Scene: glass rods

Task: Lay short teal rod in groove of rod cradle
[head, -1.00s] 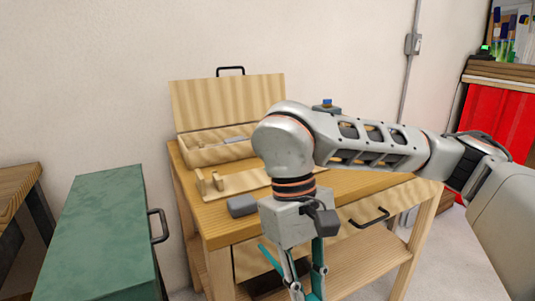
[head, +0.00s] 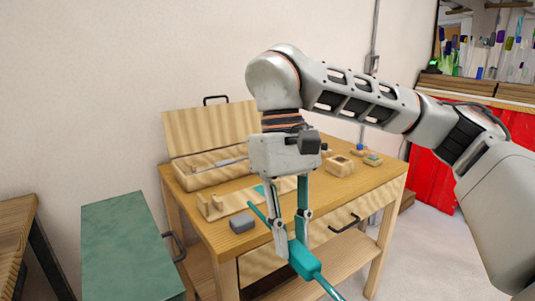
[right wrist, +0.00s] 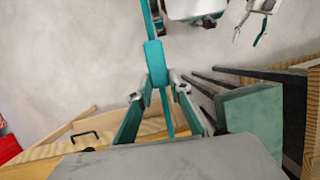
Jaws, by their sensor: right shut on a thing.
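My right gripper (head: 290,240) is shut on the short teal rod (head: 303,262), in front of the table and above its near edge in the head view. The rod has a thicker middle and slants down towards the lower right. In the right wrist view the rod (right wrist: 156,62) runs out from between the fingers. The rod cradle (head: 238,203), a pale wooden base with two small uprights at its left end, stands on the table behind the gripper. The gripper hides part of its right end. My left gripper (right wrist: 249,35) shows only in the right wrist view, open and empty.
A small wooden block (head: 340,168) and small blue and green items lie to the right. A green cabinet (head: 125,240) stands left of the table.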

